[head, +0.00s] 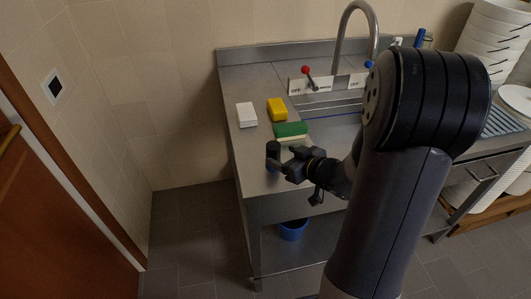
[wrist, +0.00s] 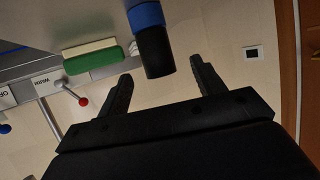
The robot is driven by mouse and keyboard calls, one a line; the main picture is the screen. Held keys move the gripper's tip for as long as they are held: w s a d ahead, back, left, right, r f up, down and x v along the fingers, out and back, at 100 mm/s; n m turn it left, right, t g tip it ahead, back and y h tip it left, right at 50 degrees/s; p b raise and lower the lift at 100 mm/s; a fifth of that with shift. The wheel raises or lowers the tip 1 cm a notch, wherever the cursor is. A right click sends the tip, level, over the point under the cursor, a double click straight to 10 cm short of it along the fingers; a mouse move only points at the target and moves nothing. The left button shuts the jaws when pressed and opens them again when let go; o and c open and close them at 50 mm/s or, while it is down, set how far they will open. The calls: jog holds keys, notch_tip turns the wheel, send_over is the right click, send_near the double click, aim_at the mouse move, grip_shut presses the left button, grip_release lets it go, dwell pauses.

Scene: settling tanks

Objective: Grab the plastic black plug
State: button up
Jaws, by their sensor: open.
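The black plug (head: 273,152) is a dark upright cylinder near the front left corner of the steel counter. In the wrist view the black plug (wrist: 156,52) has a blue section at its far end. My gripper (head: 284,166) is close beside it, at its right in the head view. In the wrist view my gripper (wrist: 161,70) is open, one finger on each side of the plug's near end, with gaps on both sides. My gripper partly hides the plug's base in the head view.
A green and cream sponge (head: 291,130), a yellow sponge (head: 277,109) and a white block (head: 247,115) lie behind the plug. A red-knobbed lever (head: 308,73) stands by the sink. A blue bucket (head: 292,230) sits on the lower shelf. The floor at left is clear.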

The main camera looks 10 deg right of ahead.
aim_at(269, 149)
jog(key=x, duration=0.8)
jog(key=shift+w+d+f+p, duration=0.1)
jog(key=shift+w+f+p, duration=0.1)
jog(key=shift+f+p, duration=0.1)
jog(key=c, duration=1.1)
jog(key=shift+r, duration=0.1)
